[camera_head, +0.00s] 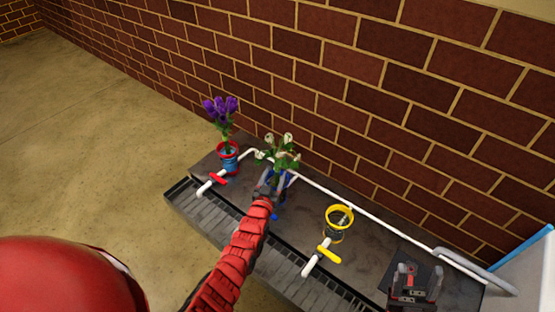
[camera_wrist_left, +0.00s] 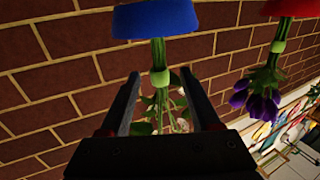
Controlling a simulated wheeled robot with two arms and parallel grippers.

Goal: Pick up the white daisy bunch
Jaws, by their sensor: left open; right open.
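The white daisy bunch (camera_head: 278,152) stands upright in a blue holder (camera_head: 283,183) on the dark bench, with pale heads and green leaves. My left gripper (camera_head: 270,180) is at the holder and hides part of it. In the left wrist view, which is upside down, the open left fingers (camera_wrist_left: 160,97) lie either side of the daisy stems (camera_wrist_left: 158,58), near a green band below the blue holder rim (camera_wrist_left: 155,18). I see no finger touching the stems. The daisy heads are partly hidden behind the gripper body. My right gripper (camera_head: 415,278) is open at the lower right.
Purple flowers (camera_head: 221,108) stand in a red-topped holder (camera_head: 228,152) to the left. A yellow ring holder (camera_head: 339,216) is to the right. White pipes with a red valve (camera_head: 218,179) and a yellow valve (camera_head: 328,254) cross the bench. A brick wall (camera_head: 330,90) stands behind.

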